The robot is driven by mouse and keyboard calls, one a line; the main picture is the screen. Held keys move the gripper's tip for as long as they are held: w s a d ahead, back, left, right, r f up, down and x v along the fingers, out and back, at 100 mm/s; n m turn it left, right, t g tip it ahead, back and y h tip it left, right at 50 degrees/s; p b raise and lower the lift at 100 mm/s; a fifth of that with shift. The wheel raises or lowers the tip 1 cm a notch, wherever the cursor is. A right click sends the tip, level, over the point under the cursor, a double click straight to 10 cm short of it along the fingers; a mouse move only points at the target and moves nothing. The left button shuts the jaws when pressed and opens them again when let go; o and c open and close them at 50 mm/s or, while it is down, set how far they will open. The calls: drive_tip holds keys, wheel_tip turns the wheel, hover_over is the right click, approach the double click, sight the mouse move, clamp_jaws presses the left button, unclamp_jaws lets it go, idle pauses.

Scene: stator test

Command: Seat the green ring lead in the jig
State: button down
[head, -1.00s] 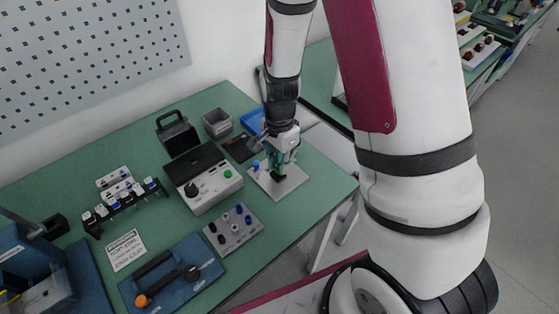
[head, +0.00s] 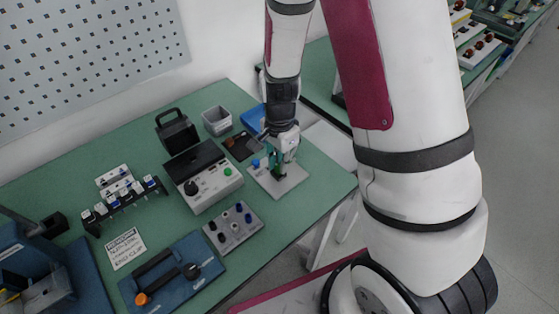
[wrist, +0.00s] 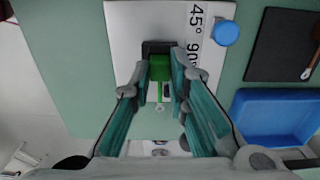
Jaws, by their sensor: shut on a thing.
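The jig is a pale plate (head: 293,183) on the bench, marked 45° and 90° in the wrist view (wrist: 130,25), with a small black block (wrist: 152,46) on it. My gripper (wrist: 161,72) has its teal fingers closed on the sides of a green piece (wrist: 160,68), the green ring lead. The green piece lies right against the black block in the picture. I cannot tell whether it is inside the block or just above it. In the head view my gripper (head: 276,170) points down over the plate and hides most of the lead.
A round blue knob (wrist: 226,33) stands by the plate's edge. A blue tray (wrist: 270,115) and a dark mat (wrist: 280,45) lie beside the jig. A test box with a green button (head: 205,188) and a panel with several posts (head: 233,228) stand to the left.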

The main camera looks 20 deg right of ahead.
drive_tip(key=shift+f, duration=0.3)
idle(0.4)
drive_tip(key=c, duration=1.5)
unclamp_jaws()
drive_tip(key=shift+o, duration=0.2)
drive_tip(key=shift+r, duration=0.1)
wheel_tip(320, 180, up, 12)
